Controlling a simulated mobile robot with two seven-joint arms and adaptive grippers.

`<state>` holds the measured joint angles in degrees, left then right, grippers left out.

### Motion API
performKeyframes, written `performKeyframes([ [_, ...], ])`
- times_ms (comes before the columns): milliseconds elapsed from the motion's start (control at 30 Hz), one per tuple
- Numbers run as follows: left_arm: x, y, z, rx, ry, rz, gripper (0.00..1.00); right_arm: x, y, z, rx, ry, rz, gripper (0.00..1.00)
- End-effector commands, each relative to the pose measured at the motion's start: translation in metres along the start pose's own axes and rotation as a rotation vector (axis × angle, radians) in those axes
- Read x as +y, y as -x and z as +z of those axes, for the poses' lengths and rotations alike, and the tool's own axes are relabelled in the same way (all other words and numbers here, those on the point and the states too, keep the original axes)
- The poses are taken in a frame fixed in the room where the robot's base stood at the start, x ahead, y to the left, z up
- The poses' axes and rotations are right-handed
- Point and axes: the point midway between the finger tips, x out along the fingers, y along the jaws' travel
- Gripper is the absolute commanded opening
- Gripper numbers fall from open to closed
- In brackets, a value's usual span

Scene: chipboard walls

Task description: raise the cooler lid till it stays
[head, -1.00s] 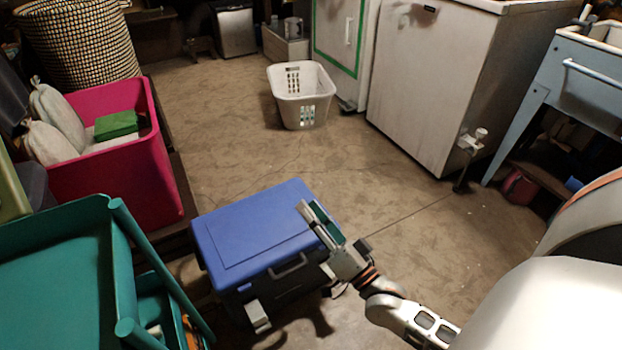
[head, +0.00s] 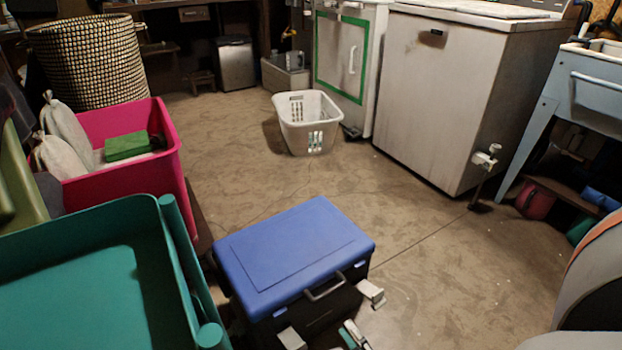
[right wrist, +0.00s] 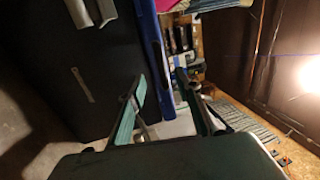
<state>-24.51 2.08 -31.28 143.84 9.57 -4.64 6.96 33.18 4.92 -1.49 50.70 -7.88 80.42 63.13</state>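The cooler has a blue lid (head: 295,250) lying flat and shut on its dark body (head: 330,312). A grey handle (head: 325,288) shows at the lid's front edge. Light grey latch-like pieces (head: 370,292) stick out at the front. My right gripper (head: 352,335) is low in front of the cooler, partly cut off by the picture's bottom edge. In the right wrist view the right gripper (right wrist: 161,78) is open, its green-padded fingers apart. The blue lid edge (right wrist: 152,50) runs between them in the picture; contact cannot be told. My left gripper is not in view.
A teal tray cart (head: 95,290) stands close at the cooler's left, with a pink bin (head: 175,150) behind it. A white laundry basket (head: 308,122) and a white appliance (head: 450,100) stand farther back. The floor behind and right of the cooler is clear.

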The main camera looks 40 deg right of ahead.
Motion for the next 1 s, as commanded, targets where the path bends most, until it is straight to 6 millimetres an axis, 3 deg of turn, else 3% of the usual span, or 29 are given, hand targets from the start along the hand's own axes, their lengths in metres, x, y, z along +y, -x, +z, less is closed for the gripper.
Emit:
performKeyframes([
  [267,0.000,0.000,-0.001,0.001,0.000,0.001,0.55,-0.002,-0.015,0.000,0.000,0.002,-0.004,0.33],
  [1000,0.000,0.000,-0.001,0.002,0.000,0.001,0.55,-0.001,-0.094,0.000,0.000,0.003,-0.002,0.33],
])
